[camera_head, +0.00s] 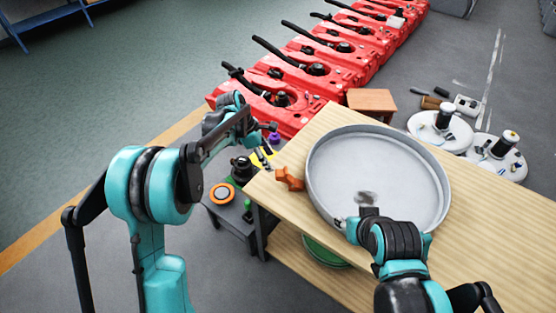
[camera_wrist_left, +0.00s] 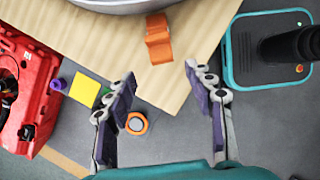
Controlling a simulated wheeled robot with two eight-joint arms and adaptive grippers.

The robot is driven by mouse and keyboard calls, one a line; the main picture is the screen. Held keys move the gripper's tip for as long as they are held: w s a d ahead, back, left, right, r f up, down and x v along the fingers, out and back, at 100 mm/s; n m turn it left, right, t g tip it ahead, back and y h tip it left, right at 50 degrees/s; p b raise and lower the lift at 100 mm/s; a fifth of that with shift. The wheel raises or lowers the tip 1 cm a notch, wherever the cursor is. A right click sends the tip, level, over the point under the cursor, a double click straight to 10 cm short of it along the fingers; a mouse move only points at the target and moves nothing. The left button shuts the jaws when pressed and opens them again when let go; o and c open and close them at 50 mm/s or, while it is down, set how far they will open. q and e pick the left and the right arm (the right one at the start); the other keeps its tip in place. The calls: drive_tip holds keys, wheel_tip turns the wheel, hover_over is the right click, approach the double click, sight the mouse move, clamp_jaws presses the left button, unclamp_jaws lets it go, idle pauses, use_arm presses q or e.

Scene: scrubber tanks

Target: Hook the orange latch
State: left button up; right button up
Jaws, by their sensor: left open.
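The orange latch (camera_head: 289,179) is a small angular piece lying at the left corner of the wooden table, beside the round grey pan. In the left wrist view the orange latch (camera_wrist_left: 158,38) is beyond my fingertips, roughly in line with the gap between them. My left gripper (camera_wrist_left: 160,78) is open, with nothing between its fingers, and apart from the latch. In the head view my left gripper (camera_head: 269,127) is small and partly hidden by its own arm. My right gripper (camera_head: 368,199) is over the pan's near side; its finger opening is not clear.
The round grey pan (camera_head: 330,150) takes up much of the wooden table (camera_head: 500,225). Several red tank units (camera_head: 330,72) stand in a row behind. A low dark stand (camera_head: 228,216) with small items is left of the table. White discs (camera_head: 440,130) lie at the right.

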sight(278, 172)
use_arm(q)
drive_tip(key=b+x, duration=0.2)
drive_tip(key=x, duration=0.5)
drive_tip(key=shift+s+d+f+b, duration=0.1)
drive_tip(key=shift+d+f+b, duration=0.05)
drive_tip(key=shift+f+b, duration=0.2)
drive_tip(key=shift+r, duration=0.1)
clamp_jaws()
